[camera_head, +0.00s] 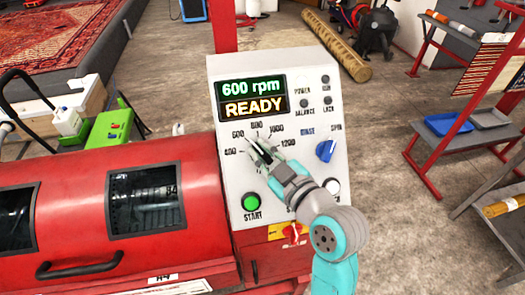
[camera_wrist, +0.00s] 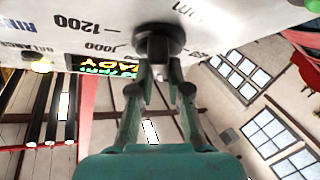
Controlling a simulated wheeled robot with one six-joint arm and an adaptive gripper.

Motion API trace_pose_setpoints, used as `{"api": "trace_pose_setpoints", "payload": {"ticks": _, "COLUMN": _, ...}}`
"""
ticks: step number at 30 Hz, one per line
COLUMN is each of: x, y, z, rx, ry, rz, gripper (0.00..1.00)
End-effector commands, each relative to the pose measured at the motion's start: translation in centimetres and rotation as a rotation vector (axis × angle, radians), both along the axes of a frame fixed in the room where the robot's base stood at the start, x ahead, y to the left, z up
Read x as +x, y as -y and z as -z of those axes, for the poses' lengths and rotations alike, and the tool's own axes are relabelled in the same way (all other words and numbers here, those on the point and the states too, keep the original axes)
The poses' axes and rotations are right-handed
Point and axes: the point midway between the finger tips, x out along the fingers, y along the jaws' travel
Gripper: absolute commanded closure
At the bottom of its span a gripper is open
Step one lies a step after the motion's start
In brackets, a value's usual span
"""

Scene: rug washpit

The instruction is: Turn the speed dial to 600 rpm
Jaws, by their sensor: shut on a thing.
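The speed dial (camera_wrist: 158,40) is a dark round knob on the white control panel (camera_head: 225,75), ringed by numbers from 400 to 1200. My gripper (camera_head: 264,155) is at the dial in the head view and covers most of it. In the wrist view my gripper (camera_wrist: 160,75) has its fingers closed on the knob from both sides. The dial's pointer is too hidden to read surely.
A blue rinse/spin knob (camera_head: 326,150) sits right of the dial. A red-and-yellow switch (camera_head: 294,231) is under the panel. The red machine drum (camera_head: 80,215) lies left.

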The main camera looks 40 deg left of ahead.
Motion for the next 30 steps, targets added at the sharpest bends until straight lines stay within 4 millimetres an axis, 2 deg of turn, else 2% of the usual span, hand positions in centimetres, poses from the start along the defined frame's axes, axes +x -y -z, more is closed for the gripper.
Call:
{"api": "trace_pose_setpoints", "payload": {"ticks": 23, "x": -0.03, "y": -0.01, "z": 0.13, "rx": -0.056, "ry": 0.061, "rz": -0.069, "gripper": 1.00}}
{"api": "trace_pose_setpoints", "payload": {"ticks": 24, "x": -0.03, "y": -0.01, "z": 0.13, "rx": -0.056, "ry": 0.061, "rz": -0.069, "gripper": 0.74}}
{"api": "trace_pose_setpoints", "payload": {"ticks": 26, "x": -0.02, "y": -0.01, "z": 0.11, "rx": -0.056, "ry": 0.061, "rz": -0.069, "gripper": 0.59}}
{"api": "trace_pose_setpoints", "payload": {"ticks": 30, "x": -0.03, "y": -0.01, "z": 0.08, "rx": -0.055, "ry": 0.062, "rz": -0.068, "gripper": 0.58}}
